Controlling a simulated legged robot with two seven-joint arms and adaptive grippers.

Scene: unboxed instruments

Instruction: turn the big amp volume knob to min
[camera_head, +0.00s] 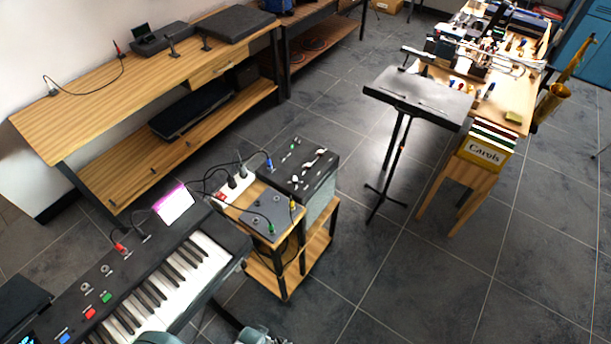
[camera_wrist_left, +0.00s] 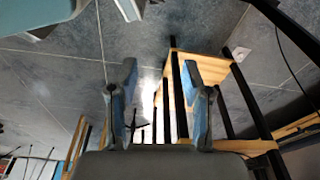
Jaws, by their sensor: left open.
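The big black amp (camera_head: 318,187) stands on a wooden cart right of the keyboard. Small knobs (camera_head: 307,164) and plugs show on its top panel. They are too small to tell which is the volume knob or where it points. My left gripper (camera_wrist_left: 160,78) shows in the left wrist view with its two blue-grey fingers apart and nothing between them. It is not near the knobs in that view; the cart's wooden shelf (camera_wrist_left: 205,67) and dark posts lie beyond it. Grey-green parts of my own body show at the bottom edge of the head view.
The keyboard (camera_head: 165,280) fills the lower left. A grey pedal (camera_head: 268,214), cables and a power strip (camera_head: 232,187) sit left of the amp. A music stand (camera_head: 418,95) stands to the right. The tiled floor (camera_head: 400,280) right of the cart is clear.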

